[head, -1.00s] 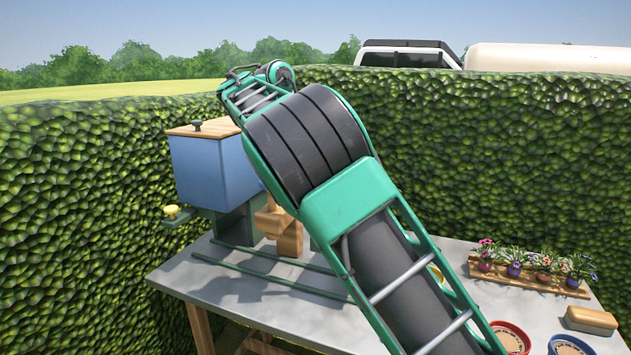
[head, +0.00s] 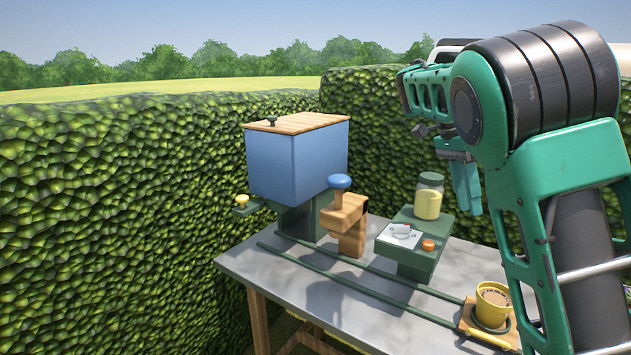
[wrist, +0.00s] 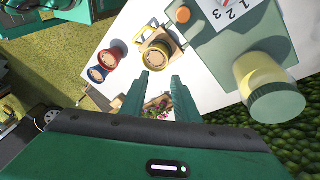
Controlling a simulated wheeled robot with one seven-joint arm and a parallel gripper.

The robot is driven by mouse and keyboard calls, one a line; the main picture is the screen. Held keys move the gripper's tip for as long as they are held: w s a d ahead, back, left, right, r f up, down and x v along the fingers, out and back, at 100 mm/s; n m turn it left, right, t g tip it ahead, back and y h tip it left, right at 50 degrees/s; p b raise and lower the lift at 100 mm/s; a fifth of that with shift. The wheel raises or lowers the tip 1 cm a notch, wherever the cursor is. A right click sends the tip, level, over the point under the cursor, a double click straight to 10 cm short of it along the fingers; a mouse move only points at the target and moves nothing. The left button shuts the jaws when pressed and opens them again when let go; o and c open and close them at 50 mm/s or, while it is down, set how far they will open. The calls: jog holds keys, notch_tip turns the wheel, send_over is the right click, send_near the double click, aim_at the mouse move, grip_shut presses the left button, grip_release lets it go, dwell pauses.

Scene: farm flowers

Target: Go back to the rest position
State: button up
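My gripper (head: 468,205) hangs beside the glass jar in the head view, pointing down, above the right part of the table. In the wrist view its two green fingers (wrist: 160,88) are apart with nothing held between them. My arm is folded on the right of the head view and hides the table's right end. A yellow pot (head: 493,303) stands on a wooden carrier (head: 478,326) at the right end of the green rails; the pot also shows in the wrist view (wrist: 158,60).
A blue bin (head: 290,165) stands at the back left, a blue-knobbed wooden block (head: 346,222) beside it. A green stand (head: 410,262) bears a jar (head: 428,197) and an orange button (head: 428,245). Red (wrist: 112,57) and blue (wrist: 97,74) pots and flowers (wrist: 158,106) show in the wrist view.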

jog(key=s+d+f+n+y, duration=0.1)
jog(key=s+d+f+n, duration=0.2)
jog(key=s+d, duration=0.45)
jog(key=s+d+f+n+y, duration=0.1)
jog(key=s+d+f+n, duration=0.25)
jog(key=s, duration=0.75)
jog(key=s+a+f+n+t, duration=0.1)
jog(key=s+a+f, duration=0.1)
jog(key=s, duration=0.3)
jog(key=s+a+f+n+y, duration=0.1)
jog(key=s+a+f+n, duration=0.1)
jog(key=s+f, duration=0.2)
jog(key=s+a+f+n+t, duration=0.1)
jog(key=s+a+f, duration=0.1)
jog(key=s, duration=0.4)
jog(key=shift+f+t, duration=0.3)
jog(key=shift+f, duration=0.1)
jog(key=shift+d+n, duration=0.1)
jog(key=shift+n, duration=0.15)
jog(key=shift+w+f, duration=0.25)
jog(key=shift+w, duration=0.3)
